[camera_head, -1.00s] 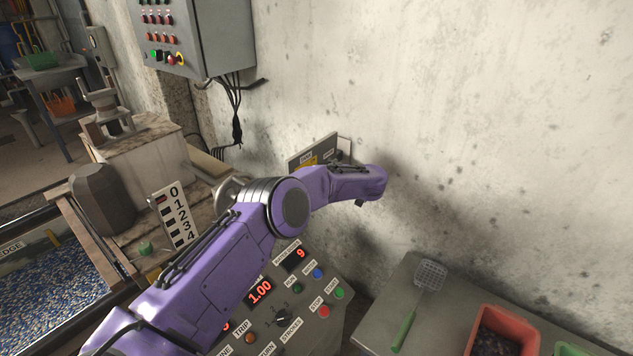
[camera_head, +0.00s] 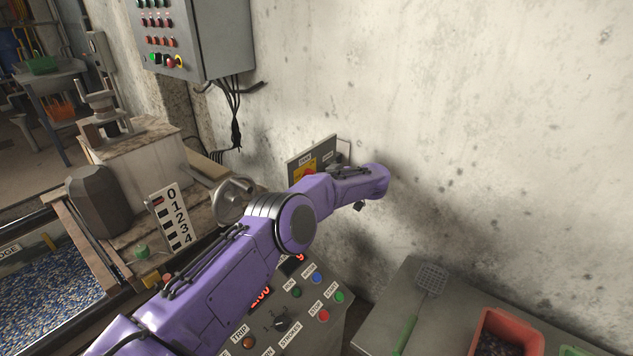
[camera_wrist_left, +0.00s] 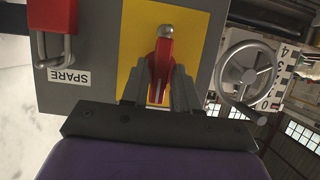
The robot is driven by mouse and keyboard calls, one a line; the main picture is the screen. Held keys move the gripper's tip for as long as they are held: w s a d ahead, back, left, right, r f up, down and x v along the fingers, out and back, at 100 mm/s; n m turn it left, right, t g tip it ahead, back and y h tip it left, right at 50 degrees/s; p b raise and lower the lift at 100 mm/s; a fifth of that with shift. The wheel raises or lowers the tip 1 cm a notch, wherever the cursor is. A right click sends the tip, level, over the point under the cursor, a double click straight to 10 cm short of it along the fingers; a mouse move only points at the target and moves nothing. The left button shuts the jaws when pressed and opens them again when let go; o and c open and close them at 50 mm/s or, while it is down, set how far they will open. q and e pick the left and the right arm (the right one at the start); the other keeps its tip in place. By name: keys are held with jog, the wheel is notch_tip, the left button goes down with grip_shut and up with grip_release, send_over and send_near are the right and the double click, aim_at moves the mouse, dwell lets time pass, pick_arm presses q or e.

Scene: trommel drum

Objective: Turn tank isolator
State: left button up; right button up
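The isolator is a red handle (camera_wrist_left: 162,66) on a yellow plate (camera_wrist_left: 205,30), mounted on a grey panel (camera_wrist_left: 100,75). In the head view the yellow plate (camera_head: 298,178) shows on the panel (camera_head: 293,164) on the wall, partly behind my left arm. In the wrist view my left gripper (camera_wrist_left: 160,82) has one finger on each side of the red handle, very close to it. Whether the fingers press on it I cannot tell. The handle looks slightly tilted between them. In the head view my left gripper is mostly hidden by its arm. My right gripper is not in view.
A handwheel (camera_head: 232,200) and number scale (camera_head: 173,215) stand left of the panel. A button console (camera_head: 300,325) lies below my arm, and a bench (camera_head: 385,315) with a red tray (camera_head: 480,330) at lower right.

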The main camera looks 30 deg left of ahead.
pick_arm(q)
jog(key=v, duration=1)
jog(key=shift+d, duration=0.25)
jog(key=shift+r, duration=0.25)
